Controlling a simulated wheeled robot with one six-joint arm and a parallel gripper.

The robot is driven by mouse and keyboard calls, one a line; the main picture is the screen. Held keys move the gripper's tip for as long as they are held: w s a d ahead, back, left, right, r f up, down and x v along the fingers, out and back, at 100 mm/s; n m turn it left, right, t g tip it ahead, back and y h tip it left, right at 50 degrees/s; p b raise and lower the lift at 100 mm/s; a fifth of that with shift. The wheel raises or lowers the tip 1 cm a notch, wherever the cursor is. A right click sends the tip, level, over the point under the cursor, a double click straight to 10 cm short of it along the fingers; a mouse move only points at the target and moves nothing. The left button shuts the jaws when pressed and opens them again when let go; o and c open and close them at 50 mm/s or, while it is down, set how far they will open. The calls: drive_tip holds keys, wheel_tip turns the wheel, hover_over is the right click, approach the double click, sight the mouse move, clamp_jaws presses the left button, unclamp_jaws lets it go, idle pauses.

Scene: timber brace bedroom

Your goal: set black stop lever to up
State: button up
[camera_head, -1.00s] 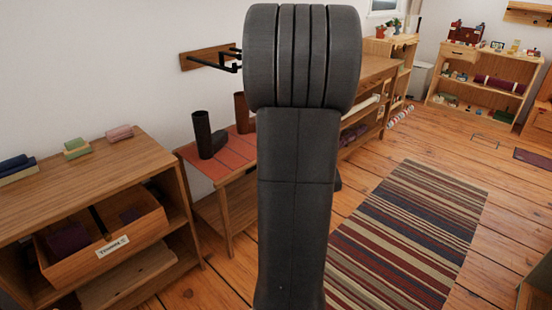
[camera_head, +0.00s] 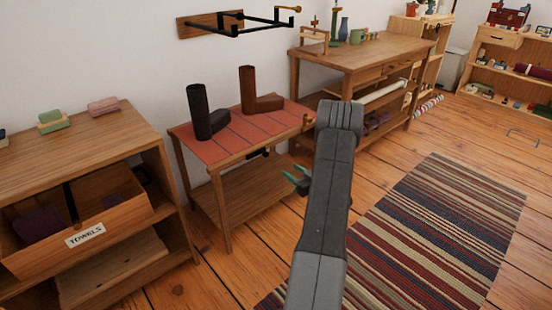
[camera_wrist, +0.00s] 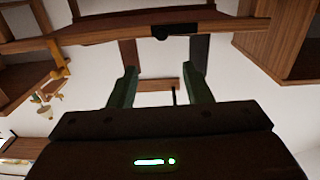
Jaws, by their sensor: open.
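A small black fitting (camera_head: 258,155) shows under the front edge of the low red-topped table (camera_head: 215,150), and also at that table's edge in the wrist view (camera_wrist: 175,31). It may be the stop lever; its setting is too small to tell. My gripper (camera_head: 296,177) has green fingers and is to the right of the fitting and slightly lower in the head view, apart from it. In the wrist view, which looks upside down, my gripper (camera_wrist: 161,78) is open and empty, its fingers spread below the table edge in the picture.
A black boot (camera_head: 199,112) and a brown boot (camera_head: 250,88) stand on the low table. A black-armed wall rack (camera_head: 240,22) hangs above. A towel shelf (camera_head: 90,150) stands left, a workbench (camera_head: 350,55) behind right. The floor around the striped rug (camera_head: 440,220) is clear.

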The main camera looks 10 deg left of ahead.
sight(267, 155)
drive_tip(key=b+x, duration=0.3)
drive_tip(key=x, duration=1.1)
drive_tip(key=shift+s, duration=0.1)
clamp_jaws()
